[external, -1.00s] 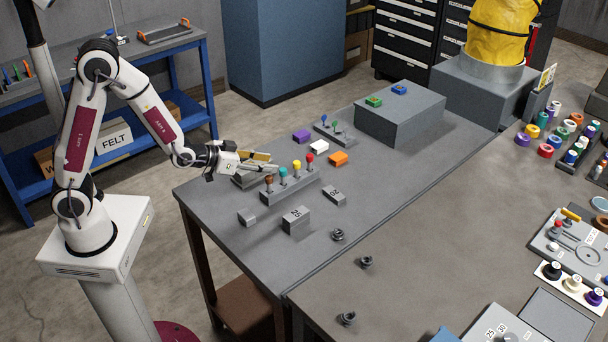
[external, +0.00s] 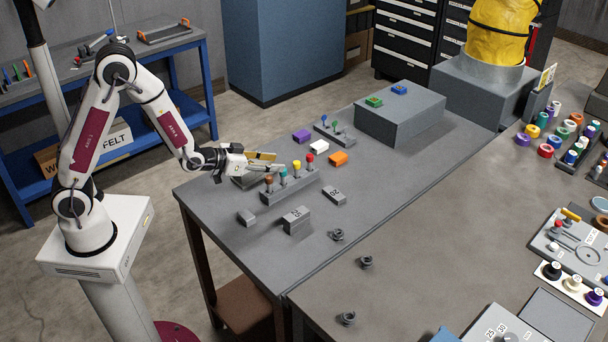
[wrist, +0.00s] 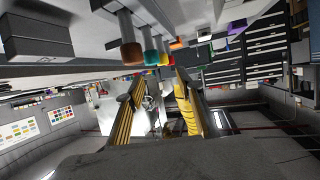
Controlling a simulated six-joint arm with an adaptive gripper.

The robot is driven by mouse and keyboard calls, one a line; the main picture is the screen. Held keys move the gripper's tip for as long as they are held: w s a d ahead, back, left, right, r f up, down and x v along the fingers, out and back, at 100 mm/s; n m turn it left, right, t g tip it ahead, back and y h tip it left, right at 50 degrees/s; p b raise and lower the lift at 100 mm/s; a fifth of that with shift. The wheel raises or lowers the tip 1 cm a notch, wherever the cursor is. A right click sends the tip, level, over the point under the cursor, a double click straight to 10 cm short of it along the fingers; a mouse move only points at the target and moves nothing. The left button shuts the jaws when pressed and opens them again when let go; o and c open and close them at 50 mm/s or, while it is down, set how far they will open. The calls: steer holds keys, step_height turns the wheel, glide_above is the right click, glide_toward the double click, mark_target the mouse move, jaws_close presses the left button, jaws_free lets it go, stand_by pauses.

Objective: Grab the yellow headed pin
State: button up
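The yellow headed pin (external: 297,165) stands upright in a grey rack (external: 291,190), between a teal headed pin (external: 283,172) and a red headed pin (external: 310,159). A brown headed pin (external: 269,181) stands at the rack's near left end. My gripper (external: 279,161) is open and empty, held roughly level, with its fingers pointing right toward the pins and its tips just left of the yellow head. In the wrist view, which looks upside down, the open fingers (wrist: 160,76) point toward the row. The yellow head (wrist: 164,60) is small there, behind the teal head.
A white block (external: 319,147), an orange block (external: 338,158) and a purple block (external: 301,136) lie beyond the rack. A smaller rack of pins (external: 334,132) stands behind. Grey numbered blocks (external: 296,220) sit in front.

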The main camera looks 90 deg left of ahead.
mark_target(297, 162)
steer(key=shift+x, duration=2.4)
steer(key=shift+a, duration=0.1)
steer(key=shift+a+x, duration=0.25)
steer(key=shift+x, duration=2.2)
steer(key=shift+f, duration=0.1)
jaws_close()
